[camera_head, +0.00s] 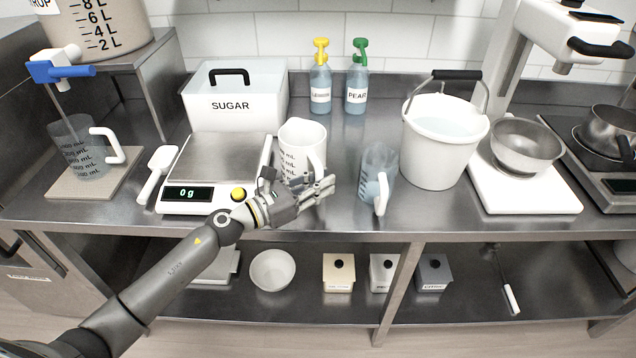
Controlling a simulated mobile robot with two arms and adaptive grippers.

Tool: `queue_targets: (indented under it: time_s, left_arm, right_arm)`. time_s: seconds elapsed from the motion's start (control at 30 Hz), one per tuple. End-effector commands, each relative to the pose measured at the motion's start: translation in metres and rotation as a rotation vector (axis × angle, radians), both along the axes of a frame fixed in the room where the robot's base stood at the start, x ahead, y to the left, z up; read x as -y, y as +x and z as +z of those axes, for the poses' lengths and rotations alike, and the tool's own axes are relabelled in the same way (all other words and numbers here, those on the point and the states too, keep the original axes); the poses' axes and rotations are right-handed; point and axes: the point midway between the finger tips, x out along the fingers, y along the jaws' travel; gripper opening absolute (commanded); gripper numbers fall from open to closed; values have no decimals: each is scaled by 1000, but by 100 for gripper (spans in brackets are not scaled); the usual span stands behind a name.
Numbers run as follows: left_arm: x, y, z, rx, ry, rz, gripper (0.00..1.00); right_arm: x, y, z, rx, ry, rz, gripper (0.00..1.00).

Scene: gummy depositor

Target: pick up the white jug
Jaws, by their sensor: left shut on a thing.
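The white jug (302,140) stands upright on the steel counter, just right of the scale, with black measuring marks on its front and its handle toward the right. My left gripper (322,187) is at the jug's handle side, in front of its lower part, and its fingers are shut on the jug's handle. The fingers hide the lower part of the handle. The jug appears to rest on the counter. My right gripper is not in view.
A scale (196,205) reading 0 g stands left of the jug, with a white scoop (157,172) beside it. A clear jug (377,172) stands close on the right, then a white bucket (440,150). Behind are a SUGAR bin (232,108) and two bottles (320,90).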

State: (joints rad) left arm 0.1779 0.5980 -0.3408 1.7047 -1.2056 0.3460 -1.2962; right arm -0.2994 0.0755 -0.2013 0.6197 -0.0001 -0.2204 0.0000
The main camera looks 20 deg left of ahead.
Motion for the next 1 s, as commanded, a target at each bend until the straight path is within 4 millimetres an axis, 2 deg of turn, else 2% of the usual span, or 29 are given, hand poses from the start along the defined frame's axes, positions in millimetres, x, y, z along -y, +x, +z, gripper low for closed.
queue_targets:
  time_s: [0.1,0.2,0.4,0.5,0.7,0.83,1.0]
  left_arm:
    - [-1,0,27,11,7,-1,0]
    - [3,-18,46,8,9,-4,0]
    - [12,-55,93,4,7,-5,0]
    - [18,-82,100,0,4,-5,0]
    - [27,-118,114,1,1,-2,0]
    - [29,-131,118,4,0,0,0]
    - [31,-137,120,4,0,0,0]
  right_arm:
    - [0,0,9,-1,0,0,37]
    - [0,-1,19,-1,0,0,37]
    - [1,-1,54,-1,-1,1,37]
    - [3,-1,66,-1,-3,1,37]
    - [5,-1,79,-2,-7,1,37]
    - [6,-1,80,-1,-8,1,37]
    - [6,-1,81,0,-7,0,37]
